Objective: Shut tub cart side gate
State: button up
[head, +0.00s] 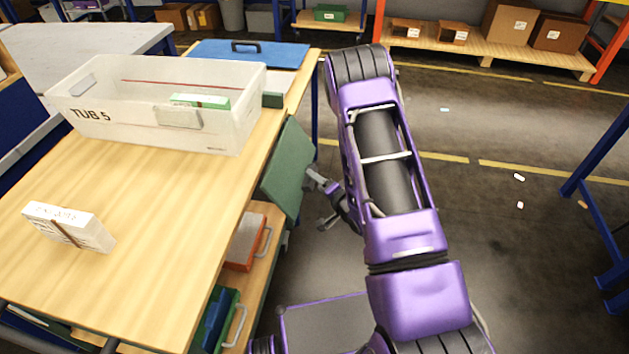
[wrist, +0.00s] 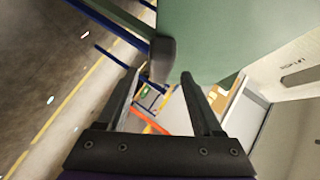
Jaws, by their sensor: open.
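The tub cart has a wooden top (head: 150,185) with a translucent tub (head: 200,125) marked "TUB 5" on it. A green panel, apparently the side gate (head: 288,170), hangs tilted outward along the cart's right side, below the top's edge. My gripper (head: 319,200) is just right of the gate's lower part, open. In the wrist view, the green panel (wrist: 215,40) fills the top, and a dark grey block (wrist: 162,58) at its edge shows between the two open fingers (wrist: 160,85). Whether a finger touches the gate cannot be told.
A white box (head: 70,228) lies on the cart top, and a blue clipboard-like panel (head: 248,52) is at its far end. Handled cases (head: 245,240) sit on the lower shelf. Floor to the right is mostly clear, with a blue frame (head: 600,220) at the far right.

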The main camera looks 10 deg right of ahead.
jog(key=shift+x, duration=1.2)
grip_shut()
dwell(0.6)
